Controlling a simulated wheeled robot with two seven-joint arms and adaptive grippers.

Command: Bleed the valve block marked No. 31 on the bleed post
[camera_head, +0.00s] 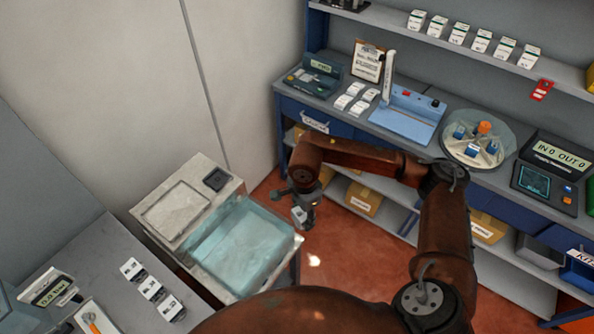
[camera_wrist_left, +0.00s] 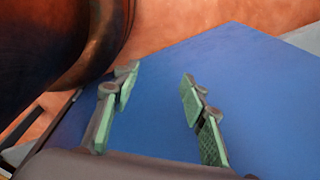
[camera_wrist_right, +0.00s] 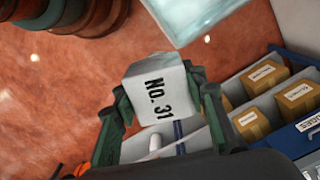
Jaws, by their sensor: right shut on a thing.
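My right gripper (camera_head: 303,205) is shut on the valve block (camera_wrist_right: 157,95), a pale grey block with "No. 31" in black on the face toward the right wrist camera. The gripper holds it in the air above the red floor, between the corner bench and the shelving. The block (camera_head: 299,216) is small in the head view. My left gripper (camera_wrist_left: 158,115) is open with nothing between its green pads; a blue surface lies behind it. A stand with a small display (camera_head: 47,288) is on the grey bench at lower left; I cannot tell if this is the bleed post.
Three labelled blocks (camera_head: 151,288) stand on the grey bench. A glass-covered basin (camera_head: 240,245) is left of the right gripper. The back counter holds a blue scale-like device (camera_head: 407,115), a round tray (camera_head: 478,164) and a counter reading "IN 0 OUT 0" (camera_head: 545,175). Boxes (camera_head: 363,198) sit below.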

